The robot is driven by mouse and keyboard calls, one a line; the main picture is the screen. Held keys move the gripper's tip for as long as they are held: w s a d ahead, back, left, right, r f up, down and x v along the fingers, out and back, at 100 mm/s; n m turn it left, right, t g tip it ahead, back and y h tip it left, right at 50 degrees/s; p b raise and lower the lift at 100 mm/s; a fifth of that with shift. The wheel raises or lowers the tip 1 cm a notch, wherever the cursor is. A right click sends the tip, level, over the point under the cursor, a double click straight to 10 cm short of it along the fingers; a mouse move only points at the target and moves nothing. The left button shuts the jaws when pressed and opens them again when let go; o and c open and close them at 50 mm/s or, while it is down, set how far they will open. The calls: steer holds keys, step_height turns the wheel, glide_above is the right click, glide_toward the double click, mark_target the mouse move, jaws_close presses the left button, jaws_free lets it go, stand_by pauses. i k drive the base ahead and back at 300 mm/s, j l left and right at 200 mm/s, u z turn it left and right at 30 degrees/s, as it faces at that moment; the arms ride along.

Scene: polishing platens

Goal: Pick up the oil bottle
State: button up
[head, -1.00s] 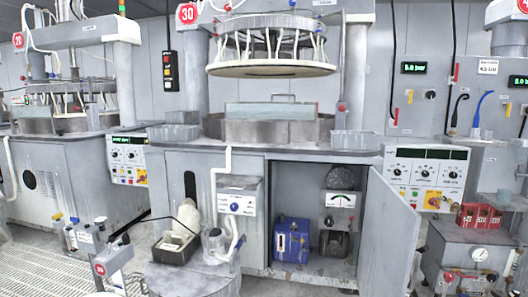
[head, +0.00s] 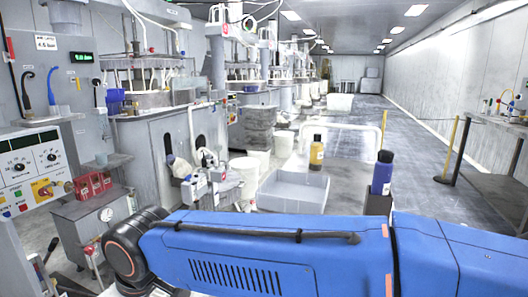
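Two bottles show in the head view. A yellow-amber bottle (head: 316,153) with a dark cap and a pale label stands upright near the middle, just behind the grey bin. A blue bottle (head: 381,174) with a dark cap and a pale label stands upright to its right, on a small dark grey holder (head: 378,204). The labels are too small to read, so I cannot tell for sure which is the oil bottle. My blue arm lies across the bottom of the view, in front of both. My gripper is not in view.
An open grey bin (head: 293,192) sits beside the amber bottle, with a pale rail (head: 342,127) behind. Polishing machines line the left. A yellow post (head: 453,147) and a side table (head: 497,122) stand at right. The aisle floor (head: 400,130) between is largely clear.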

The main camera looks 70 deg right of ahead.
mark_target(316, 150)
steer(key=z, duration=0.5)
steer(key=j+z, duration=0.15)
steer(key=z, duration=0.85)
steer(key=k+z, duration=0.1)
steer(key=z, duration=0.35)
steer(key=j+z, duration=0.1)
steer(key=z, duration=0.4)
steer(key=u, duration=2.85)
steer(key=j+z, duration=0.1)
steer(key=z, duration=2.35)
steer(key=j+z, duration=0.1)
steer(key=z, duration=0.3)
